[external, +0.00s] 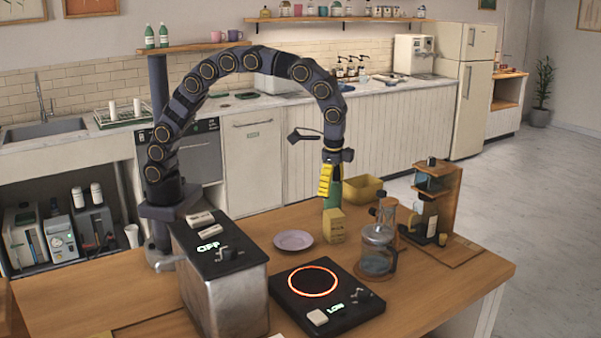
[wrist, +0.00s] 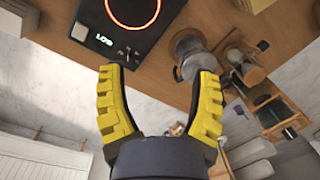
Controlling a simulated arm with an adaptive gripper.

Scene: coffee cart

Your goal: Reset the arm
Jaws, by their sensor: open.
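My gripper (external: 326,192) hangs from the arched arm above the back of the wooden table in the external view, pointing down. In the wrist view my gripper (wrist: 158,72) has its yellow fingers spread wide with nothing between them. In the external view a yellow box (external: 334,228) stands on the table under the fingers, with a green shape just above it. I cannot tell the exact gap between the fingertips and these.
The hot plate (external: 326,294) has a glowing ring and reads LOW. A glass carafe (external: 377,252) stands right of it, near a wooden stand (external: 450,200). A pale plate (external: 293,240), a yellow bin (external: 361,188) and a metal machine reading OFF (external: 225,295) are nearby.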

